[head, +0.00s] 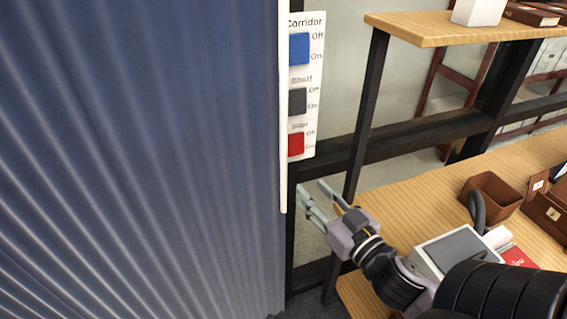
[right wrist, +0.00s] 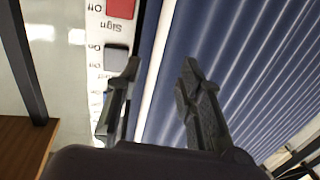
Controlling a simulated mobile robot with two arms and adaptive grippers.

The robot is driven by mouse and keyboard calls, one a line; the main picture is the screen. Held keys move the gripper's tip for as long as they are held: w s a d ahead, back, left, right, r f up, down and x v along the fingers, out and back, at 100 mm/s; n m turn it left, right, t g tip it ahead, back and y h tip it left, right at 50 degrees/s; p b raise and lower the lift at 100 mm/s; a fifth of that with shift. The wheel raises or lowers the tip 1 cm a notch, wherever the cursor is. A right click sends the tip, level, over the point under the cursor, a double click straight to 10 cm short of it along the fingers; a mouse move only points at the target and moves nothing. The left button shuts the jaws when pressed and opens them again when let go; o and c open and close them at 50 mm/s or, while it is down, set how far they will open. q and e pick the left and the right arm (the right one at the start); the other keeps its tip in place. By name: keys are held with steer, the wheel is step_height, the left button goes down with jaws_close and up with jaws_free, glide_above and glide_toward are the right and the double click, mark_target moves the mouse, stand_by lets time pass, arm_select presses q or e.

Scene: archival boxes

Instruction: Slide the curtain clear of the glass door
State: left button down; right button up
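The blue pleated curtain (head: 140,160) fills the left half of the head view and the right of the right wrist view (right wrist: 240,60). Its near edge carries a pale upright bar (head: 283,110). My right gripper (head: 312,187) is open, just right of the bar's lower end in the head view. In the right wrist view the bar (right wrist: 163,65) runs between the two spread fingers; neither finger clearly touches it. I cannot make out the glass door; the curtain hides what lies behind it. My left gripper is not in view.
A white switch panel (head: 313,75) with blue, grey and red switches is beside the bar. A wooden shelf unit (head: 410,205) with dark posts stands to the right, holding a brown box (head: 490,196) and a grey-screened device (head: 452,250) near my right arm.

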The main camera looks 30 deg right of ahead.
mark_target(286, 164)
steer(key=w+p, duration=0.1)
steer(key=w, duration=0.3)
steer(key=w+p, duration=0.1)
steer(key=w, duration=0.3)
steer(key=w+p, duration=0.1)
steer(key=w, duration=0.3)
steer(key=shift+w+d+p, duration=0.25)
steer(key=shift+w+p, duration=0.05)
steer(key=shift+p, duration=0.1)
steer(key=shift+c, duration=0.2)
jaws_close()
